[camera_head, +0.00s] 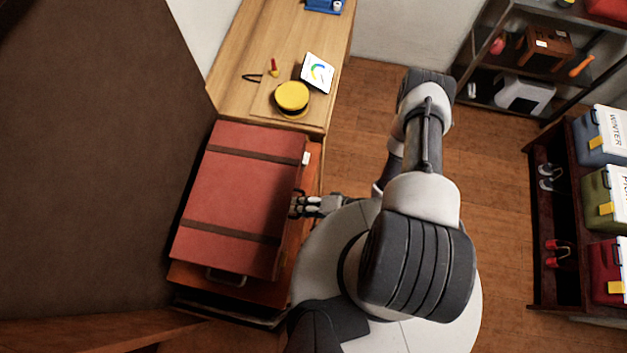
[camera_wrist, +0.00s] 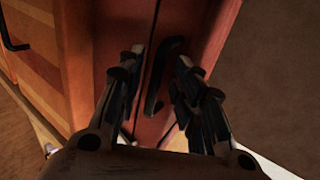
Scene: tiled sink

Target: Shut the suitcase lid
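The red suitcase (camera_head: 240,195) has two dark brown straps and lies left of centre in the head view, on an orange-red cabinet (camera_head: 190,276). Its lid lies across the top, roughly flat; I cannot tell whether it is fully shut. A dark handle (camera_head: 226,278) is at its near edge. My gripper (camera_head: 298,206) is at the suitcase's right side, low beside the cabinet. In the wrist view my gripper (camera_wrist: 155,75) has its fingers apart, with a black handle (camera_wrist: 160,78) on a reddish panel showing between them. I cannot tell whether they touch it.
A wooden cabinet (camera_head: 235,75) behind holds a round yellow tin (camera_head: 292,96), a white tablet (camera_head: 317,73) and glasses (camera_head: 252,77). A dark brown panel (camera_head: 90,170) stands at left. Shelves with storage boxes (camera_head: 604,130) and shoes line the right. Floor between is clear.

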